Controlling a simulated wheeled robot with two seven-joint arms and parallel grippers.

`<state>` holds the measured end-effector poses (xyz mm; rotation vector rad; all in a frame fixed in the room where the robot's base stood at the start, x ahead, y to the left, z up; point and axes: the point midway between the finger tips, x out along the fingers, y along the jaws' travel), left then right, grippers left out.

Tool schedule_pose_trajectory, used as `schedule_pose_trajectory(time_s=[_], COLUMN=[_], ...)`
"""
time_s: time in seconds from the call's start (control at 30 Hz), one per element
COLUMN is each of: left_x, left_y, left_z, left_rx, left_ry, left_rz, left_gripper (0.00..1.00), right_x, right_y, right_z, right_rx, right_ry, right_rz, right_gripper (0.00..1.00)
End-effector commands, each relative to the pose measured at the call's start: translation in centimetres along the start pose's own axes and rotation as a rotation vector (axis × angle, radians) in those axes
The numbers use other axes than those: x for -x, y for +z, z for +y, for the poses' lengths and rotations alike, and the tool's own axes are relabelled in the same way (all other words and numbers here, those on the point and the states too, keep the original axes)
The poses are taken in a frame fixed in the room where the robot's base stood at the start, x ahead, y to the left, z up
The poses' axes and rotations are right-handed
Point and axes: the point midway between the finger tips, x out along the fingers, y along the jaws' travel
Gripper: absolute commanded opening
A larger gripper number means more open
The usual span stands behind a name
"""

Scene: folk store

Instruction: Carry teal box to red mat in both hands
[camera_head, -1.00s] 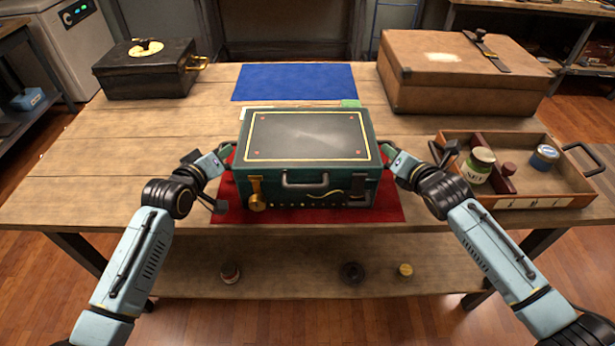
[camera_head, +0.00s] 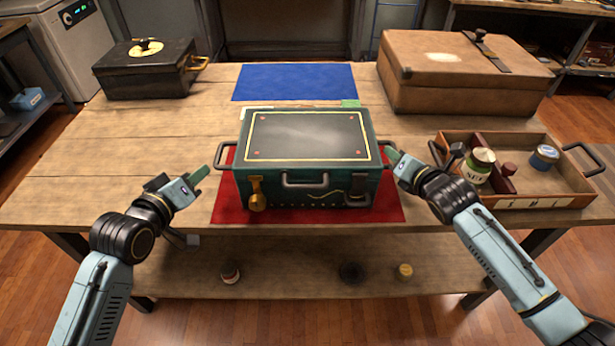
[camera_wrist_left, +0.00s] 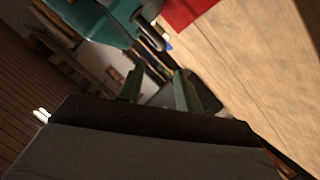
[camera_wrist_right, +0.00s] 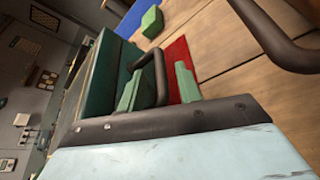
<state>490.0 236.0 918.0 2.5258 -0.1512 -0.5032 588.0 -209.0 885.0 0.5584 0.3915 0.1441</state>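The teal box (camera_head: 305,158), with a dark gold-lined lid, sits upright on the red mat (camera_head: 230,209), which shows on its left, front and right. My left gripper (camera_head: 205,171) is open and empty, apart from the box's left side handle (camera_head: 221,155). The left wrist view shows its two fingers (camera_wrist_left: 158,88) spread, with the box (camera_wrist_left: 100,20) beyond. My right gripper (camera_head: 391,156) is at the box's right side. In the right wrist view its fingers (camera_wrist_right: 158,90) are spread, with the right side handle (camera_wrist_right: 159,72) between them, nearer one finger.
A blue mat (camera_head: 295,82) lies behind the box, with a small green block (camera_head: 350,104) between. A black case (camera_head: 147,70) stands back left, a brown case (camera_head: 460,75) back right. A wooden tray (camera_head: 540,201) with jars is close to my right arm. The table's left side is clear.

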Motion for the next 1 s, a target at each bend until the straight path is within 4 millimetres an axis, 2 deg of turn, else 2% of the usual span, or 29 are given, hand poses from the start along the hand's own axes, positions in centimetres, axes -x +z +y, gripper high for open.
schedule_pose_trajectory(time_s=[0.4, 0.53, 0.7, 1.0], left_x=[0.0, -0.1, -0.1, -0.1], left_y=[0.0, 0.0, 0.0, 0.0], left_z=[0.0, 0.0, 0.0, 0.0], left_rx=[0.0, 0.0, 0.0, 0.0], left_ry=[0.0, 0.0, 0.0, 0.0], left_rz=[0.0, 0.0, 0.0, 0.0], left_gripper=[0.34, 0.34, 0.34, 0.34], right_x=[7.5, 9.3, 10.5, 10.7], right_y=[0.0, -0.1, 0.0, 0.1], right_z=[-0.1, 0.0, 0.0, 0.0], right_rx=[0.003, 0.003, 0.001, 0.0], right_ry=[-0.001, -0.001, -0.001, 0.0], right_rz=[0.001, 0.001, 0.0, -0.001], right_gripper=[0.35, 0.35, 0.35, 0.35])
